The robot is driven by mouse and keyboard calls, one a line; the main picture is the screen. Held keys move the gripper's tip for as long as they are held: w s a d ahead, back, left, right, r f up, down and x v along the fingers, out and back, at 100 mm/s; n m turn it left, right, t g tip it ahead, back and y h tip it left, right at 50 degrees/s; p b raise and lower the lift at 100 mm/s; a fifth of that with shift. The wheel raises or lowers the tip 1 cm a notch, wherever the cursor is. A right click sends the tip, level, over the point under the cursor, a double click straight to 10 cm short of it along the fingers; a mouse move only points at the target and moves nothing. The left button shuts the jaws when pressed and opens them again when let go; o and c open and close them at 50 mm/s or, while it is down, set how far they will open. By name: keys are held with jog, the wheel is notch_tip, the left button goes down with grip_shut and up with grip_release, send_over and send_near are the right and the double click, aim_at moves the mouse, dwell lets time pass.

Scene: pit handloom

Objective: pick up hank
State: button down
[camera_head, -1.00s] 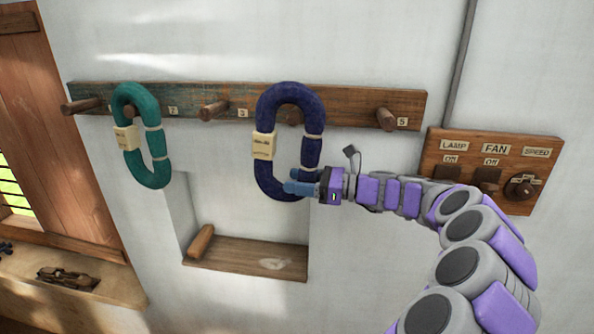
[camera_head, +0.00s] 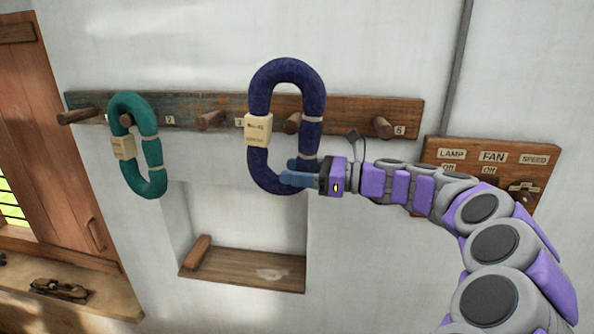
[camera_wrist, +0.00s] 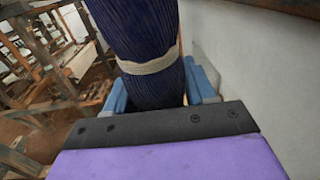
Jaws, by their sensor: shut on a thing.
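The navy hank (camera_head: 260,95) is an oval loop with pale ties and a cream tag. Its loop surrounds a wooden peg (camera_head: 292,123) on the wall rail, and its top stands well above that peg. My gripper (camera_head: 299,173) is shut on the lower right side of the navy hank. In the wrist view the ribbed navy hank (camera_wrist: 135,35), with one pale tie, sits between the blue fingers (camera_wrist: 160,92). A teal hank (camera_head: 150,125) with a cream tag hangs on a peg to the left.
The peg rail (camera_head: 360,110) runs along the white wall, with bare pegs beside the hanks. A switch board (camera_head: 480,180) is at right, close to my arm. A wall niche (camera_head: 245,270) below holds a wooden piece. A wooden shutter (camera_head: 50,150) stands at left.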

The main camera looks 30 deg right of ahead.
jog(key=s+a+b, duration=0.1)
jog(key=s+a, duration=0.7)
jog(key=s, duration=0.5)
jog(key=shift+s+a+b, duration=0.3)
jog(key=shift+a+b, duration=0.1)
jog(key=shift+d, duration=0.2)
jog(key=shift+w+a, duration=0.1)
jog(key=shift+a, duration=0.05)
